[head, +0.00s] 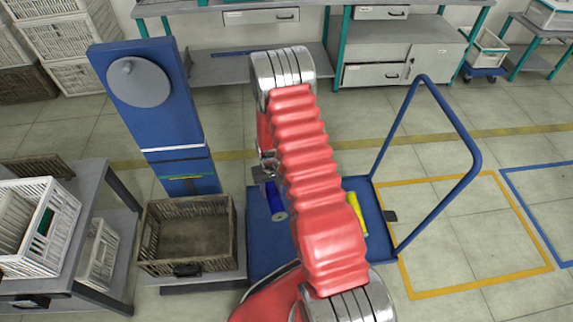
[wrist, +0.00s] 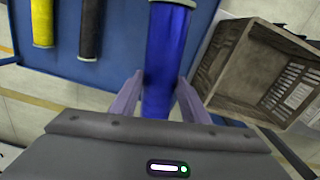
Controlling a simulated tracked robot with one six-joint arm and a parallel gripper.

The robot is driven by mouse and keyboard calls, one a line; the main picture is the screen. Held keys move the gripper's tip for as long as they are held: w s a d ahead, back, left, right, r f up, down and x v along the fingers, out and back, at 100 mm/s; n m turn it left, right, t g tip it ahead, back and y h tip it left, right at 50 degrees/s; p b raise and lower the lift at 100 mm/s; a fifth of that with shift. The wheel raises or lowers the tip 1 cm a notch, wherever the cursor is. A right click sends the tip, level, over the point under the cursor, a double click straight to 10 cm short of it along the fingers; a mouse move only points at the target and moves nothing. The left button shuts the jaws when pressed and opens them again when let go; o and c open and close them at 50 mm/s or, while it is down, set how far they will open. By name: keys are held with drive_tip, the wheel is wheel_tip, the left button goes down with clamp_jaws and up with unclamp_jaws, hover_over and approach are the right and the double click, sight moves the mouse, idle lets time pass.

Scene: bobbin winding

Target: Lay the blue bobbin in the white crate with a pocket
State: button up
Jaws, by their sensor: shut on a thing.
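The blue bobbin (head: 275,196) shows beside my red arm in the head view, over the blue cart deck. In the wrist view the blue bobbin (wrist: 168,45) stands out between the two fingers of my gripper (wrist: 158,97), which is shut on it. It looks closer to the camera than the other bobbins; its exact height over the deck I cannot tell. In the head view my gripper is mostly hidden by my arm. A white slatted crate (head: 62,212) stands on the grey table at the left, cut by the picture edge; I cannot make out its pocket clearly.
A brown slatted crate (head: 236,225) with a dark front tag stands left of the blue cart deck (head: 262,255). A yellow bobbin (head: 357,214) and a black bobbin (wrist: 91,28) lie on the deck. A blue post (head: 165,120) rises behind. Another white crate (head: 101,258) sits on a lower shelf.

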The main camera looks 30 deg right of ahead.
drive_tip(key=a+r+n, duration=0.3)
drive_tip(key=a+r, duration=1.2)
drive_tip(key=r, duration=0.3)
drive_tip(key=shift+w+r, duration=0.15)
drive_tip(key=shift+r, duration=0.2)
